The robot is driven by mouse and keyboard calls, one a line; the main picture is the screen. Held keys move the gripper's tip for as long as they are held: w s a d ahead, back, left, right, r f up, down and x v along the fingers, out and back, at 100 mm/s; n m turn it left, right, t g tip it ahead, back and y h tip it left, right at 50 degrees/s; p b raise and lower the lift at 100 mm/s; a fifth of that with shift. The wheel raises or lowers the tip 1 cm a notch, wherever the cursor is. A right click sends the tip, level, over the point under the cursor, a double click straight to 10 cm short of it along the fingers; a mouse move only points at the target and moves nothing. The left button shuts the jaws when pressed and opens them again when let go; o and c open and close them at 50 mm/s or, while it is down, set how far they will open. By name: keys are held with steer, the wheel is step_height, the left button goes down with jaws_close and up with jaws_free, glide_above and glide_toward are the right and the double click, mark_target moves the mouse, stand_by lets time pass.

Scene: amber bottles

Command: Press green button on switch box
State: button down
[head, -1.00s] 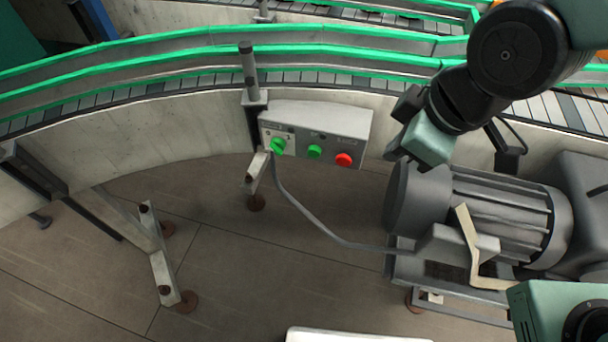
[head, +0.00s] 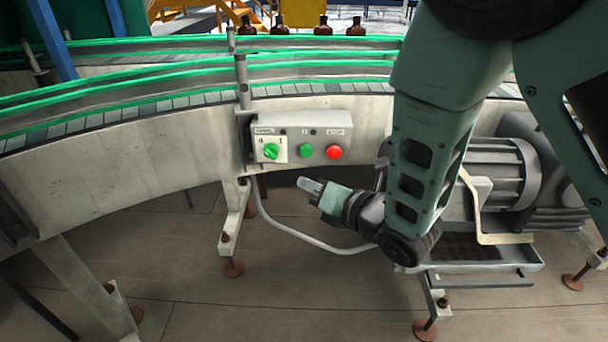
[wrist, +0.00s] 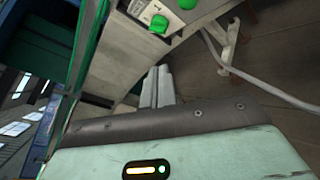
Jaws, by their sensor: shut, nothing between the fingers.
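The grey switch box (head: 316,128) is fixed to the conveyor's side wall. On its front are a green rotary knob (head: 271,151) on a white plate, a round green button (head: 305,150) in the middle, and a red button (head: 334,152) to the right. My gripper (head: 309,185) is shut and empty, below the box, its fingers pointing left and apart from the buttons. In the wrist view the fingers (wrist: 158,88) lie together.
A grey motor (head: 500,170) stands right of the box, partly behind my arm. A grey cable (head: 310,240) loops below the box. The conveyor (head: 110,160) runs above and behind, with several amber bottles (head: 323,27) at the back.

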mark_target(306, 151)
steer(key=shift+s+a+n, duration=0.1)
steer(key=shift+s+n, duration=0.15)
steer(key=shift+n, duration=0.15)
steer(key=shift+w+d+f+p, duration=0.1)
steer(key=shift+w+p, duration=0.15)
steer(key=shift+w, duration=1.95)
steer(key=shift+w+d+p, duration=0.1)
steer(key=shift+w+p, duration=0.1)
steer(key=shift+w, duration=2)
steer(key=shift+w, duration=0.1)
steer(key=shift+w+b, duration=0.3)
